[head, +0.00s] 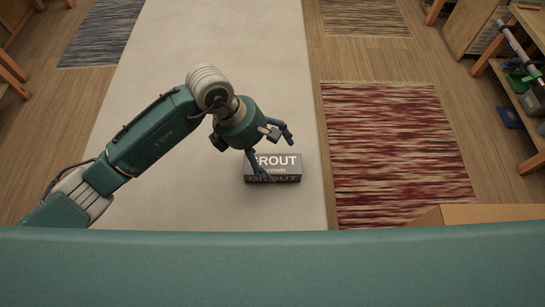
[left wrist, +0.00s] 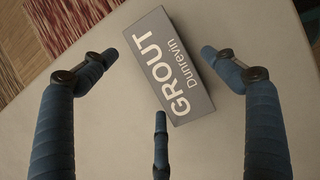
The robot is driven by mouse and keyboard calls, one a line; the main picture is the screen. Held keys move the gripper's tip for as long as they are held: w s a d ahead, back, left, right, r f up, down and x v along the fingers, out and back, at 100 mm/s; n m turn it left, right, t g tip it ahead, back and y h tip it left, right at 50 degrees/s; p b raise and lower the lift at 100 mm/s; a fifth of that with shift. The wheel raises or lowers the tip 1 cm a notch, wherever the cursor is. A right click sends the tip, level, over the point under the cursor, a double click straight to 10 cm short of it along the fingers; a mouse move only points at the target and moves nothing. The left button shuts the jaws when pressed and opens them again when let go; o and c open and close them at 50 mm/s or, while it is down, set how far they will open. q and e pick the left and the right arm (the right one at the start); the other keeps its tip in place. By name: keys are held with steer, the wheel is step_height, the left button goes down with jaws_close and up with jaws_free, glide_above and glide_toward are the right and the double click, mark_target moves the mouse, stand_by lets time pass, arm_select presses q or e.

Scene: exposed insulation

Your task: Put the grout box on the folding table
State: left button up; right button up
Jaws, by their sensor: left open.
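The grout box (head: 285,161), dark grey with white "GROUT" lettering, lies on a long pale surface (head: 200,35) just in front of my left gripper (head: 274,153). In the left wrist view the box (left wrist: 168,65) lies tilted between the spread blue fingers of my left gripper (left wrist: 159,75). The gripper is open; two fingers are on either side of the box and a third is near its lower end. I cannot tell whether any finger touches it. I cannot make out the folding table for certain. My right gripper is not in view.
A red striped rug (head: 395,150) lies right of the pale surface on a wooden floor. A brown edge (head: 475,214) shows at the lower right. Shelving with tools (head: 525,75) stands at the far right. Two more rugs lie farther back.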

arm_select(q)
steer(key=v, duration=0.9)
steer(key=shift+r+b, duration=0.2)
steer(key=shift+b, duration=0.25)
steer(key=shift+s+a+f, duration=0.1)
